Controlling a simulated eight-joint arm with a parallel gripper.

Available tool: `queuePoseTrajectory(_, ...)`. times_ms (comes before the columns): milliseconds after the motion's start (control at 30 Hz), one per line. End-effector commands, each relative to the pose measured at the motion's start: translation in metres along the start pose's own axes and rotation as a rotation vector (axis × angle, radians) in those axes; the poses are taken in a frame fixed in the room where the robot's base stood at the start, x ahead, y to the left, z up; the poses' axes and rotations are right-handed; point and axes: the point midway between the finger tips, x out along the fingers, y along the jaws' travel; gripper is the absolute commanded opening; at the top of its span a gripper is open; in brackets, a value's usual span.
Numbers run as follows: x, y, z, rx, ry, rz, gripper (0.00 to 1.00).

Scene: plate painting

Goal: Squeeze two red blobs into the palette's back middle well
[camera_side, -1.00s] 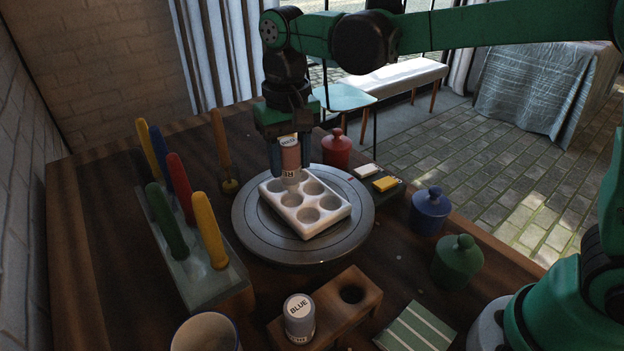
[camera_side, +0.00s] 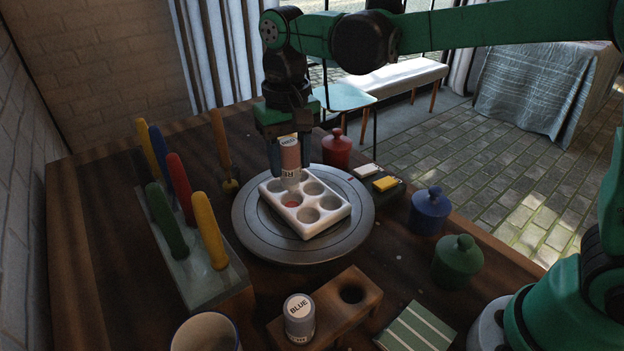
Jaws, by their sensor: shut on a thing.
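My gripper (camera_side: 290,150) is shut on an upside-down paint bottle (camera_side: 290,160) with a red-brown band and a white label. The bottle's lower end is over the white palette (camera_side: 322,228), low above its wells, and hides part of the far end. The palette has two rows of three wells and lies on a round grey turntable (camera_side: 258,238). A small red patch of paint (camera_side: 292,202) shows in the middle well of the row on the left. The other wells in sight look empty.
A brush rack (camera_side: 190,275) stands at left. A bottle marked BLUE (camera_side: 299,318) sits in a wooden holder (camera_side: 360,305) with one empty hole. Red (camera_side: 336,152), blue (camera_side: 429,212) and green (camera_side: 457,262) lidded jars stand at right. A cup (camera_side: 205,335) is at the front.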

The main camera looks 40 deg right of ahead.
Motion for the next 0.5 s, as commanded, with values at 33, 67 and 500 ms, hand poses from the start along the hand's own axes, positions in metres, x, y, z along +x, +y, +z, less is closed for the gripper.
queuePoseTrajectory(33,0.0,0.0,0.0,0.0,0.0,0.0,0.19)
queuePoseTrajectory(67,0.0,0.0,0.0,0.0,0.0,0.0,0.19)
queuePoseTrajectory(500,-0.006,-0.0001,-0.0002,0.0,0.0,0.0,0.19)
